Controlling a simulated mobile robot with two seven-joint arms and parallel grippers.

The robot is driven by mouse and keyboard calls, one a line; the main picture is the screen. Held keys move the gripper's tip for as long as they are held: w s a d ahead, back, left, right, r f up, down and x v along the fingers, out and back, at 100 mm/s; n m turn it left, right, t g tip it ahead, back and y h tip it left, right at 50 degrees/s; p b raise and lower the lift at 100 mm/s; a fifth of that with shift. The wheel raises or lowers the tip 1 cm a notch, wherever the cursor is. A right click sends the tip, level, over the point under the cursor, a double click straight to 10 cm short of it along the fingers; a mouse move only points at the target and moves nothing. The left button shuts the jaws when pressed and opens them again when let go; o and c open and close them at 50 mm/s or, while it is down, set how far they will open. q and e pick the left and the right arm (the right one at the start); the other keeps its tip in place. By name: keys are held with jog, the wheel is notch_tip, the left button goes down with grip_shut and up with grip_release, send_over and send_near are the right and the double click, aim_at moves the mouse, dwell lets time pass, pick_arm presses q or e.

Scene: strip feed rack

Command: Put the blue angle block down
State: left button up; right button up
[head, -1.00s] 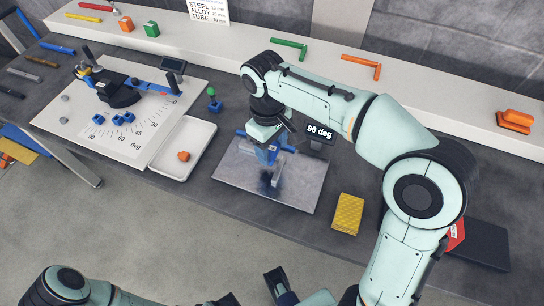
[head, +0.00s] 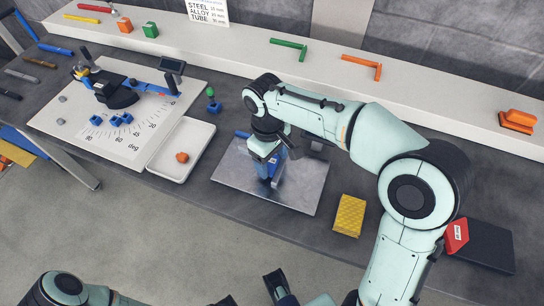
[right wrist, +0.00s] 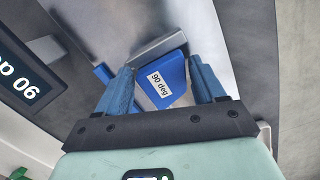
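The blue angle block (right wrist: 174,68) has a white "90 deg" label and shows between the fingers of my right gripper (right wrist: 162,80) in the right wrist view. The fingers look spread, with narrow gaps beside the block, which sits at a slant to them. In the head view my right gripper (head: 268,157) is low over the shiny metal plate (head: 305,185), and the block (head: 276,168) is partly hidden below it, seemingly at the plate surface. My left gripper (head: 255,290) is at the bottom edge, away from the bench, its fingers apart and empty.
A blue bar (head: 243,134) lies at the plate's back edge. A white tray (head: 200,135) with an orange piece and a white angle-scale board (head: 150,135) are to the left. A yellow block (head: 349,215) stands right of the plate. A dark display (right wrist: 28,85) is close beside the gripper.

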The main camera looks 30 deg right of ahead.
jog(key=shift+o, duration=0.6)
jog(key=shift+r, duration=0.1)
jog(key=shift+r, duration=0.3)
notch_tip(320, 180, up, 12)
jog(key=p, duration=0.3)
jog(key=shift+w+a+r+p, duration=0.2)
jog(key=shift+w+p, duration=0.1)
jog(key=shift+w, duration=0.15)
jog(key=shift+f, duration=0.15)
